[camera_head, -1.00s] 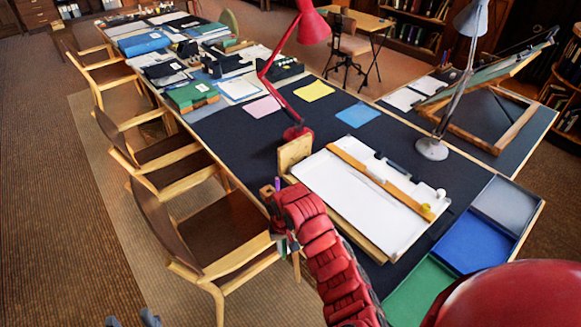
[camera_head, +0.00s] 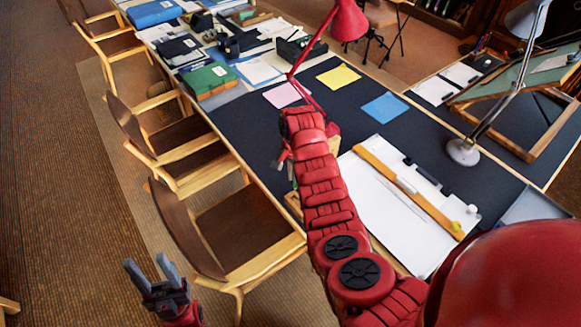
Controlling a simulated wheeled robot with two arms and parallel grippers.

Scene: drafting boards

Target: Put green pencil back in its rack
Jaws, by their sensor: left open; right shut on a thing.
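My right gripper (camera_head: 283,160) is shut, near the long table's left edge. Its fingers are small in the head view and partly hidden by my red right arm, so I cannot make out what it holds. I cannot pick out the green pencil anywhere. A bit of tan wood (camera_head: 293,202) shows just left of my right arm at the table edge. It may be part of the pencil rack, but my arm covers most of it. My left gripper (camera_head: 152,278) is open and empty at the lower left, over the floor beside the nearest chair.
A white drawing board with a wooden ruler (camera_head: 405,187) lies right of my arm. A red lamp (camera_head: 348,20) and a grey lamp (camera_head: 463,152) stand on the dark table. Wooden chairs (camera_head: 235,235) line its left side. Dark tabletop is clear around the pink, yellow and blue sheets.

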